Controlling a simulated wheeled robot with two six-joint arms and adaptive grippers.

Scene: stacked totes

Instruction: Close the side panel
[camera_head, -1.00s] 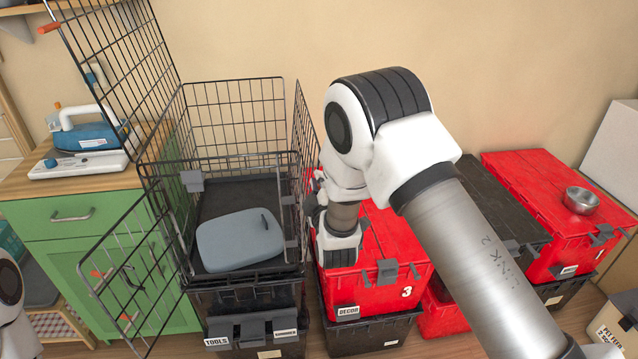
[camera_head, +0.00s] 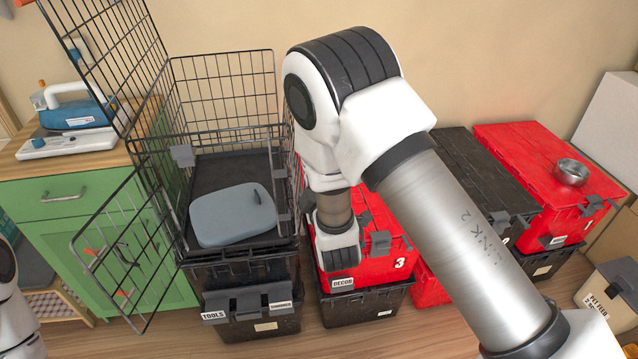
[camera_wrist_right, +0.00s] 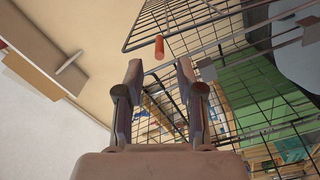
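A black wire crate (camera_head: 222,52) stands on stacked totes at the left. Its top panel (camera_head: 103,62) stands raised at the upper left. A wire panel (camera_head: 122,245) hangs swung outward at the front left, with orange handles on it. The crate's right side panel lies partly behind my right arm. In the head view my right gripper is hidden by its own arm beside the crate's right side. In the wrist view my right gripper (camera_wrist_right: 159,92) is open and empty, with an orange handle (camera_wrist_right: 159,47) and wire mesh beyond the fingers. My left gripper is out of view.
A grey-blue cushion or lid (camera_head: 232,215) lies in the crate. A green cabinet (camera_head: 75,235) with an iron (camera_head: 85,115) stands left. Red totes (camera_head: 540,175) and a black tote (camera_head: 465,175) stand right, one bearing a metal bowl (camera_head: 571,171). Floor shows in front.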

